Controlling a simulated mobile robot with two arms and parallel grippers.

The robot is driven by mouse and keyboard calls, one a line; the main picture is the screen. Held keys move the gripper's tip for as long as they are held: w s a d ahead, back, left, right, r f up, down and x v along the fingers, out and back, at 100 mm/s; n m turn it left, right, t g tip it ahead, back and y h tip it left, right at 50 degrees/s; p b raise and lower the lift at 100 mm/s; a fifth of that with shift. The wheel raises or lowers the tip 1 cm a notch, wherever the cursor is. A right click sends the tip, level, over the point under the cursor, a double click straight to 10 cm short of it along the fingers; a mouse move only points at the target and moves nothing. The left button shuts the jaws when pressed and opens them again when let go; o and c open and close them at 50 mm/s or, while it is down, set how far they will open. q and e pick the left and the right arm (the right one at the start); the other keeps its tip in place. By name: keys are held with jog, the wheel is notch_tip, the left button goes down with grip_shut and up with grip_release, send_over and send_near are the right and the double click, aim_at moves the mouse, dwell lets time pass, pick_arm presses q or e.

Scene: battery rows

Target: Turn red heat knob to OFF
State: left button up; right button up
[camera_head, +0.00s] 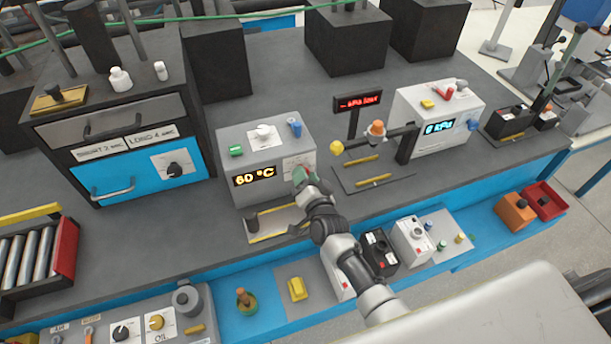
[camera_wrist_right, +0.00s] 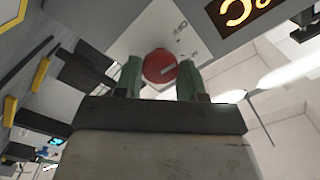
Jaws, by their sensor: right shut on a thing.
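The red heat knob (camera_wrist_right: 159,66) sits on a pale dial plate on the front of a grey heater box (camera_head: 266,138), whose orange display (camera_head: 254,176) reads 60 °C. In the right wrist view the knob is between the two green fingers of my right gripper (camera_wrist_right: 160,80), which is shut on it. A pale line on the knob lies slightly slanted. In the head view my right gripper (camera_head: 304,178) is at the right part of the box front and hides the knob. Most dial lettering is unreadable. My left gripper is not in view.
A white knob (camera_head: 263,132), a green button (camera_head: 236,150) and a blue knob (camera_head: 294,127) are on top of the box. A metal plate with a yellow strip (camera_head: 275,236) lies before it. A cabinet with a blue drawer (camera_head: 146,177) stands left, a pressure unit (camera_head: 438,118) right.

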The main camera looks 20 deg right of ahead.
jog(key=shift+f+n, duration=0.1)
jog(key=shift+n, duration=0.3)
jog(key=o, duration=0.9)
jog(key=shift+s, duration=0.1)
jog(key=s+b, duration=0.1)
jog(key=s, duration=0.9)
jog(key=shift+s+d+b, duration=0.15)
jog(key=shift+s+b, duration=0.2)
jog(key=shift+b, duration=0.05)
